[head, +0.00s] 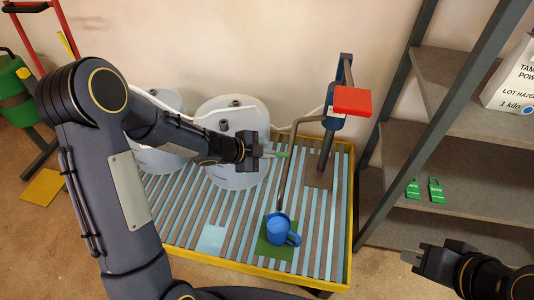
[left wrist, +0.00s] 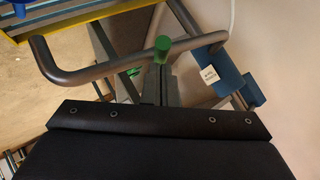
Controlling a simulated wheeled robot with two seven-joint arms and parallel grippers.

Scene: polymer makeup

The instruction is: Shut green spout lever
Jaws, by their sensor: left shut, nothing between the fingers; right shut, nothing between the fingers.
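The green spout lever (head: 284,154) is a small green piece at the grey bent spout pipe (head: 289,176) in the head view. In the left wrist view its rounded green end (left wrist: 162,44) shows in front of the pipe (left wrist: 95,74). My left gripper (head: 272,152) is shut and empty, with its fingertips close beside the lever. They also show in the left wrist view (left wrist: 160,72), just below the green end; I cannot tell whether they touch it. My right gripper (head: 411,257) is shut and empty at the lower right, far from the lever.
A blue mug (head: 278,232) stands on a green mat (head: 267,252) below the spout. White drums (head: 225,112) stand behind my left arm. Grey shelving (head: 410,158) rises on the right, with green tags (head: 436,190).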

